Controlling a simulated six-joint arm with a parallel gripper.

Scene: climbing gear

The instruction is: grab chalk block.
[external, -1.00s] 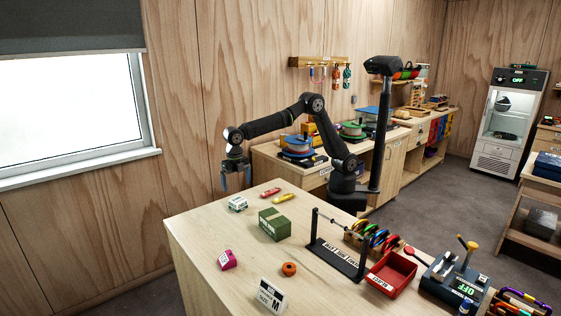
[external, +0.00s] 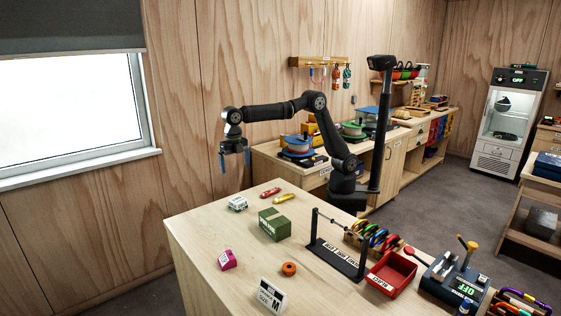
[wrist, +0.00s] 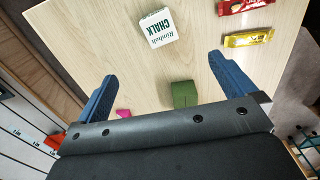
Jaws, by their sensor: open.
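The chalk block (external: 237,203) is a small white block with dark lettering, lying on the wooden table near its back left edge. In the wrist view the chalk block (wrist: 158,33) shows its "CHALK" label, beyond the fingertips and between their lines. My gripper (external: 234,166) is above the table's back left edge, higher than the chalk block and apart from it. In the wrist view my gripper (wrist: 161,70) has its two blue fingers spread wide with nothing between them.
Red (external: 270,192) and yellow (external: 283,198) wrapped bars lie close behind the chalk block. A green box (external: 274,224) stands to its right. A pink item (external: 227,260) and an orange ring (external: 289,268) lie nearer the front. A black rack (external: 338,258) stands further right.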

